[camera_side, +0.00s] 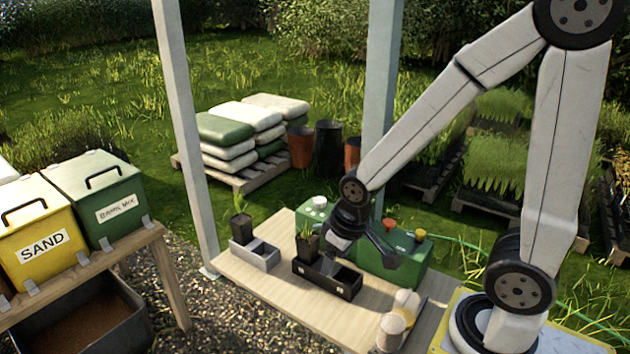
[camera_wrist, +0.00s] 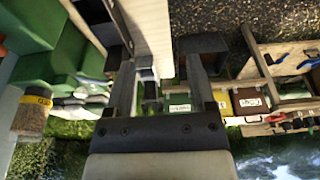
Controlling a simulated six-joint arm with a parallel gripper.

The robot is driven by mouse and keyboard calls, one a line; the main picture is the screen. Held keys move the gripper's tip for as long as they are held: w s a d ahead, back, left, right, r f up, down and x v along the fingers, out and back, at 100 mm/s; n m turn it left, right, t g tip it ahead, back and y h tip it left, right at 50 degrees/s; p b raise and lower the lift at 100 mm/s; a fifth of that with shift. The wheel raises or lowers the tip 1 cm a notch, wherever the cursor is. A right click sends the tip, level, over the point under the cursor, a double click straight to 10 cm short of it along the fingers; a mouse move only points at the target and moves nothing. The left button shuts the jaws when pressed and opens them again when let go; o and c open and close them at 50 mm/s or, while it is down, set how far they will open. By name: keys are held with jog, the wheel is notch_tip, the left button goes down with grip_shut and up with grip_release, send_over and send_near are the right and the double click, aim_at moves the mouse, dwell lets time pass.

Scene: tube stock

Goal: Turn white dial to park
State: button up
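The white dial (camera_side: 320,202) sits on top of the left end of a green box (camera_side: 408,270) on the wooden bench. Its pointer and any park mark are too small to read. My gripper (camera_side: 386,252) is in front of the green box, to the right of the dial and apart from it. In the wrist view my gripper (camera_wrist: 163,62) has its two fingers spread with nothing held between them. I cannot make out the white dial in the wrist view.
A red knob (camera_side: 389,224) and a yellow knob (camera_side: 419,234) are also on the green box. A black tray (camera_side: 345,285) and a grey tray (camera_side: 262,260) hold potted plants. Jars (camera_side: 389,330) stand at the bench front. The bench's left front (camera_side: 290,305) is clear.

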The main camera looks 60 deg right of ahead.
jog(key=shift+o, duration=0.7)
jog(key=w+d+r+m, duration=0.1)
jog(key=w+d, duration=0.3)
jog(key=w, duration=0.4)
jog(key=shift+d+m+g, duration=0.2)
jog(key=shift+m+g, duration=0.1)
jog(key=shift+m, duration=0.6)
jog(key=m+g, duration=0.2)
jog(key=m, duration=0.6)
send_over(320, 200)
jog(key=shift+f, duration=0.95)
jog(key=shift+f, duration=3.9)
